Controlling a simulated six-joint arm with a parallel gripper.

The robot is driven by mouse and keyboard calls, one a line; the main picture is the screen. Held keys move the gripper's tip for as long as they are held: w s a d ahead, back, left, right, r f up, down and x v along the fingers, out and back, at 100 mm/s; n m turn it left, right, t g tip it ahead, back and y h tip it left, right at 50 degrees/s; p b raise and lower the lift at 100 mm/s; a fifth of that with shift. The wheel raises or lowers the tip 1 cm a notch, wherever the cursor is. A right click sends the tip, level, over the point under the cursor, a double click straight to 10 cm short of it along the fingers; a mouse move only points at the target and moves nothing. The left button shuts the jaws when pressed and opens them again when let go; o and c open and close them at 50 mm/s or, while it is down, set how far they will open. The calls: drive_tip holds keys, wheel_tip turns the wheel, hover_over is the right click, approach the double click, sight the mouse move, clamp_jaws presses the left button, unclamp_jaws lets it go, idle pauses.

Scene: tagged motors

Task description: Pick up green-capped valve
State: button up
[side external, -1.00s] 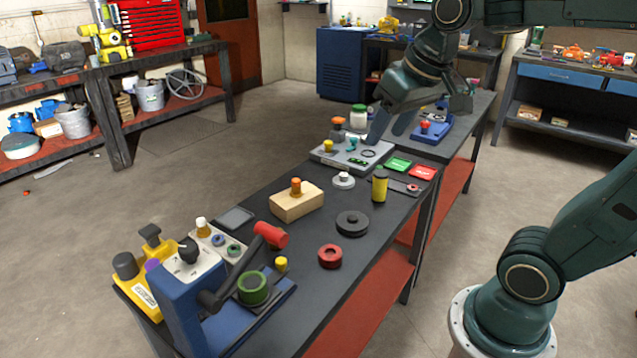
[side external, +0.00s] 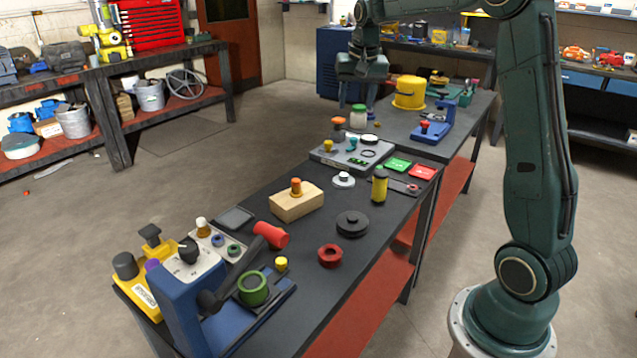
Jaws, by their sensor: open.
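A pale jar-like piece with a green cap (side external: 358,117) stands upright at the far left edge of the bench, behind the grey panel; it is the closest match I see to the green-capped valve. My gripper (side external: 366,92) is above and just behind it in the picture, pointing down. It is open, and I see nothing held in it. The fingers are small and dark here, and I cannot tell whether they touch the cap.
The grey panel (side external: 338,158) with knobs stands in front of the jar. An orange-topped piece (side external: 338,128) is close on its left. A yellow bucket (side external: 409,92) and a blue fixture (side external: 432,130) stand to the right. Several loose parts lie on the nearer bench.

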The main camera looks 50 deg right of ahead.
drive_tip(key=w+d+f+m+g, duration=0.1)
drive_tip(key=w+d+f+m, duration=0.2)
drive_tip(key=d+f, duration=0.65)
drive_tip(key=m+g, duration=0.1)
drive_tip(key=m, duration=0.2)
hover_over(379, 167)
drive_tip(key=a, duration=0.2)
wheel_tip(379, 167, down, 7)
drive_tip(key=shift+s+d+f, duration=0.15)
drive_tip(key=shift+s+d, duration=0.1)
drive_tip(key=shift+f, duration=0.1)
drive_tip(key=shift+w+d+f, duration=0.1)
drive_tip(key=shift+d+f, duration=0.05)
drive_tip(key=shift+f, duration=1.25)
drive_tip(key=shift+s+d+f, duration=0.1)
drive_tip(key=shift+d+f, duration=0.1)
drive_tip(key=shift+f, duration=1.15)
drive_tip(key=shift+w+d+f, duration=0.1)
drive_tip(key=shift+d+f, duration=0.05)
drive_tip(key=shift+f, duration=1.25)
drive_tip(key=shift+w+d+f, duration=0.1)
drive_tip(key=shift+d+f, duration=0.05)
drive_tip(key=shift+f, duration=1.15)
drive_tip(key=shift+d+f, duration=0.15)
drive_tip(key=shift+f, duration=1.1)
